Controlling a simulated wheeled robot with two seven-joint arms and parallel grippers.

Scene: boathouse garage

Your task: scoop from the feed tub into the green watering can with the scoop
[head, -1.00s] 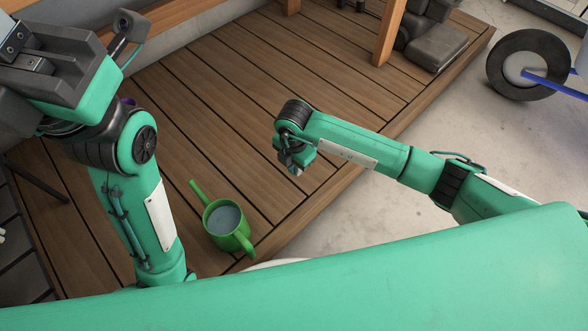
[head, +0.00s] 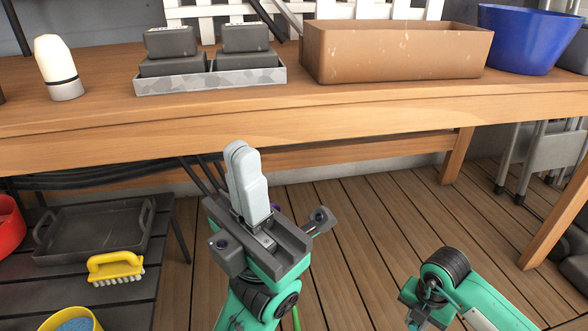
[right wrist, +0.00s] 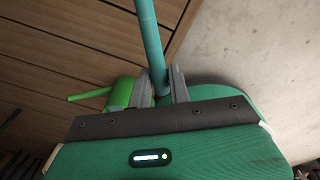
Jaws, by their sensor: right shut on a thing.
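My right gripper (right wrist: 162,88) is shut on a teal rod (right wrist: 150,40), which looks like the scoop's handle; the scoop's far end is out of view. The green watering can (right wrist: 121,93) stands on the deck beyond the fingers in the right wrist view. Its body is partly hidden by my gripper, and its spout points left. In the head view my left gripper (head: 245,180) points up in front of the bench, its light grey fingers together with nothing seen between them. A yellow tub (head: 88,315) with blue contents, cut by the lower left edge, may be the feed tub.
A wooden bench (head: 380,110) crosses the head view, carrying a brown planter (head: 395,55), a blue tub (head: 525,40) and a white bottle (head: 57,65). A low dark table holds a tray (head: 95,232), a yellow brush (head: 116,266) and a red container (head: 8,225). Deck between is clear.

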